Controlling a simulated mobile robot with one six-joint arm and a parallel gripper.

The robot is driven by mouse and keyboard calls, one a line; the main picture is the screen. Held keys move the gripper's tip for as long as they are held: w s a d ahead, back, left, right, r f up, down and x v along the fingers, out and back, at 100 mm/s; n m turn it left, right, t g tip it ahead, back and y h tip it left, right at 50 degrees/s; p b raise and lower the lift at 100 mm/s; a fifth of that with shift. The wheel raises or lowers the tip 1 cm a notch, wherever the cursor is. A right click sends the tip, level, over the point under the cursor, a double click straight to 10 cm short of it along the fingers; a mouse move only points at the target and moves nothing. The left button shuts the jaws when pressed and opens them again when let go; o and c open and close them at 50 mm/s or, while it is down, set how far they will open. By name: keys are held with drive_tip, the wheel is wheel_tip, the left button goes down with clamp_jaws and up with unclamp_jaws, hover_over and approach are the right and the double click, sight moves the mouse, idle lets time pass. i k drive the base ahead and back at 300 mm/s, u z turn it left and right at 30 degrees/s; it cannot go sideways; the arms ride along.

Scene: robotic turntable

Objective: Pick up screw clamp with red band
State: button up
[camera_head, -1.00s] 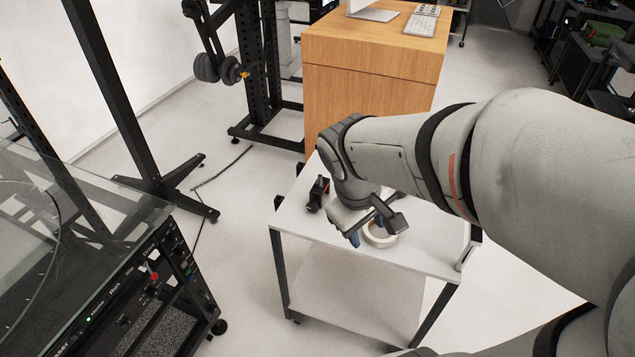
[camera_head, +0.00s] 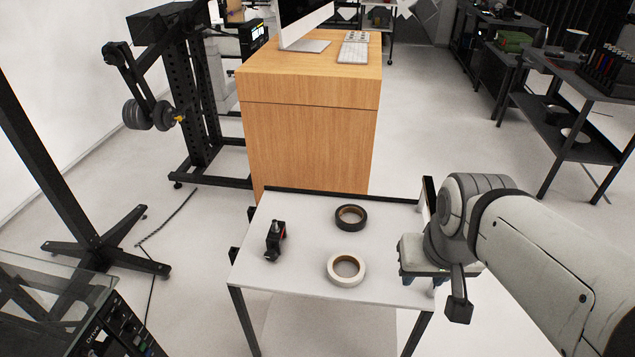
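The screw clamp (camera_head: 275,241) is small and black with a touch of red on its right side. It stands on the left part of the white cart top (camera_head: 300,284). My gripper (camera_head: 418,288) is at the cart's right edge, well to the right of the clamp and apart from it. Its fingers point down and are mostly hidden by the gripper body, so its opening does not show clearly. Nothing is seen held in it.
A black tape roll (camera_head: 350,217) and a white tape roll (camera_head: 346,270) lie on the cart between the clamp and my gripper. A wooden desk (camera_head: 310,130) stands behind the cart. The cart's front left is clear.

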sight(276, 232)
drive_tip(key=z, duration=2.05)
drive_tip(key=k, duration=1.3)
drive_tip(key=u, duration=2.25)
drive_tip(key=i, duration=1)
drive_tip(key=u, duration=0.1)
